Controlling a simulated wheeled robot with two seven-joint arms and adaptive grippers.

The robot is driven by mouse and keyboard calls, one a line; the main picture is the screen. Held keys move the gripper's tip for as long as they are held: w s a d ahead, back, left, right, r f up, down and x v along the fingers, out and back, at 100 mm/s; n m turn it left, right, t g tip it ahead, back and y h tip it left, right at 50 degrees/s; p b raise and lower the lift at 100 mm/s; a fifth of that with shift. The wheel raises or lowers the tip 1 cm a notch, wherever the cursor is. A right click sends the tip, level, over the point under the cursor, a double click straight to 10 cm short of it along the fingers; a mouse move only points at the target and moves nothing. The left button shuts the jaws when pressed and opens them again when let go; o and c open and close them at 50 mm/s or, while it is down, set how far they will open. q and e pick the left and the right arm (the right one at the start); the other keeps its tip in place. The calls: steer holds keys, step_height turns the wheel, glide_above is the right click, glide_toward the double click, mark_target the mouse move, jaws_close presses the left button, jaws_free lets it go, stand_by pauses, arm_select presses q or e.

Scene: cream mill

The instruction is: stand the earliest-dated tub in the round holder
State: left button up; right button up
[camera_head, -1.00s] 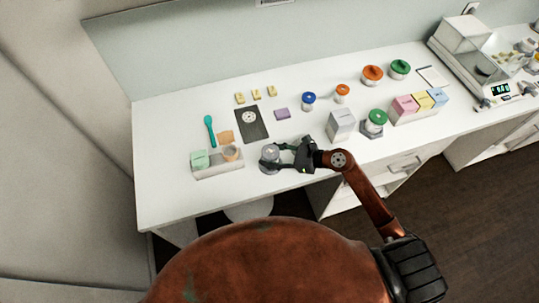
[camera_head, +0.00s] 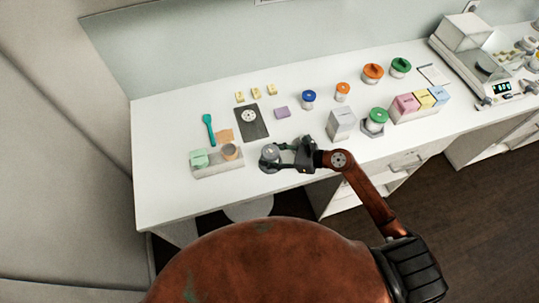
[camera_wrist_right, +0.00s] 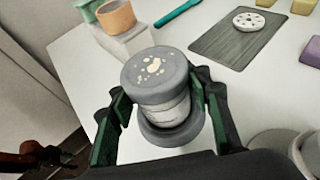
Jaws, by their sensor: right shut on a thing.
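My right gripper (camera_head: 283,155) is shut on a small tub with a round grey, pale-speckled top (camera_wrist_right: 155,75), near the table's front edge. It holds the tub by its sides, one finger on each side, and the tub looks nearly upright. A dark grey round ring (camera_wrist_right: 172,128) shows around or below the tub's lower part; I cannot tell whether this is the holder or the tub's own base, nor whether the tub rests in it. Other tubs have a blue lid (camera_head: 308,97), orange lids (camera_head: 372,71) and green lids (camera_head: 400,66). No date is readable. My left gripper is out of view.
Behind lie a teal spoon (camera_head: 209,129), a dark mat (camera_head: 252,123) and a purple block (camera_head: 282,112). A white box (camera_head: 341,125) stands to the right.

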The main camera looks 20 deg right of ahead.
steer(key=shift+f+b, duration=0.55)
steer(key=shift+b, duration=0.25)
stand_by(1.3)
steer(key=o, duration=1.6)
steer(key=shift+c, duration=0.2)
steer(key=v, duration=1.2)
